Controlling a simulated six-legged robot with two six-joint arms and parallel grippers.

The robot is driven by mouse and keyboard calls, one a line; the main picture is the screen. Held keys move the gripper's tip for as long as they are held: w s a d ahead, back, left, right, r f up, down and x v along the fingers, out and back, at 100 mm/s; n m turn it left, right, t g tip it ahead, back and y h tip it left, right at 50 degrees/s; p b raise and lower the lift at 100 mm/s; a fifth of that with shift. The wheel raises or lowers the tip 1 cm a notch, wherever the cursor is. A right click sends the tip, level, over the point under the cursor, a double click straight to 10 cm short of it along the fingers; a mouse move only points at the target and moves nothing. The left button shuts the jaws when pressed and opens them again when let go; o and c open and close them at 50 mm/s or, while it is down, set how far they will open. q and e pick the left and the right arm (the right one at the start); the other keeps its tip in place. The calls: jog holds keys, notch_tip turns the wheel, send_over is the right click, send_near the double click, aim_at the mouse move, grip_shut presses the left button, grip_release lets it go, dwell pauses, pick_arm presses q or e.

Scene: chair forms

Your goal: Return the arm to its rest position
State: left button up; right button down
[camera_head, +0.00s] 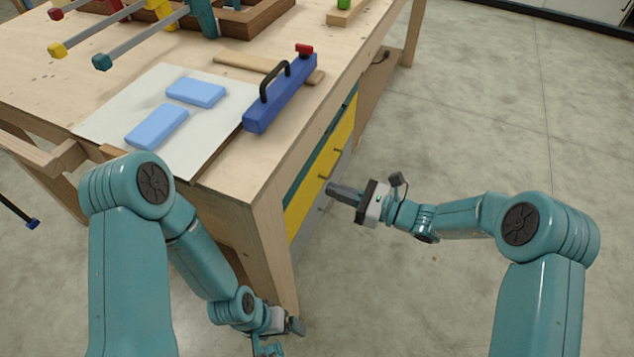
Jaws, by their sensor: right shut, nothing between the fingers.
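My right gripper (343,191) is shut and empty. It hangs in front of the workbench's drawer side, apart from anything on the bench top, and its fingers point left. My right arm is bent, with the elbow at the right of the picture. My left gripper (294,326) is low at the bottom of the picture, beside the bench's front leg. My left arm partly hides it, and its jaw state does not show clearly.
The wooden workbench (225,206) fills the left. On it are a white board (192,139) with two light-blue blocks (157,127), a blue tool with a black handle (281,94), and clamps (145,38). Grey floor (480,110) is clear at the right.

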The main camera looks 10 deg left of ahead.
jog(key=s+d+f+n+g+h, duration=0.2)
jog(key=s+d+f+n+h, duration=0.3)
jog(key=s+f, duration=0.3)
jog(key=s+d+f+n+g+h, duration=0.2)
jog(key=s+d+f+n+h, duration=0.3)
jog(key=s, duration=0.4)
jog(key=s+d+f+n+g+h, duration=0.2)
jog(key=s+d+f+n+h, duration=0.2)
jog(key=s+f+n, duration=0.35)
notch_tip(320, 180, up, 16)
jog(key=s+n+t+p, duration=0.1)
jog(key=s+p, duration=0.1)
jog(key=p, duration=1.4)
jog(key=shift+n+y, duration=0.3)
jog(key=shift+n, duration=0.05)
jog(key=shift+w+f, duration=0.1)
